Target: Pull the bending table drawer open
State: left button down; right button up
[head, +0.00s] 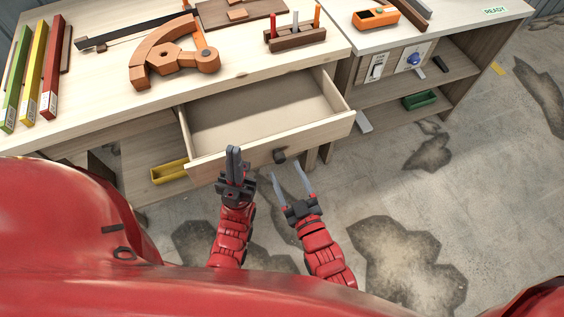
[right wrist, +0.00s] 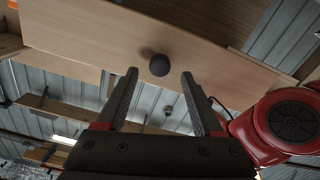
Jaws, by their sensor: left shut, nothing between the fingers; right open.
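The table drawer (head: 262,113) stands pulled out of the wooden bending table (head: 262,60) in the head view, and its inside looks empty. Its dark round knob (head: 279,156) is on the front panel. My right gripper (head: 289,172) is open just in front of and below the knob. In the right wrist view the knob (right wrist: 159,65) shows beyond and between the open fingers (right wrist: 160,80), apart from them. My left gripper (head: 233,152) is shut and empty, close to the drawer front left of the knob; whether it touches the panel I cannot tell.
A brown curved bending jig (head: 165,55), coloured bars (head: 35,75) and a tool rack (head: 295,37) stand on the tabletop. A yellow tray (head: 169,171) sits on a low shelf at left. Another bench (head: 440,30) adjoins at right.

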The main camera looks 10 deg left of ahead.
jog(key=p+v, duration=0.1)
jog(key=v, duration=1.1)
jog(key=shift+s+d, duration=0.15)
jog(key=shift+s, duration=0.05)
jog(key=shift+r, duration=0.1)
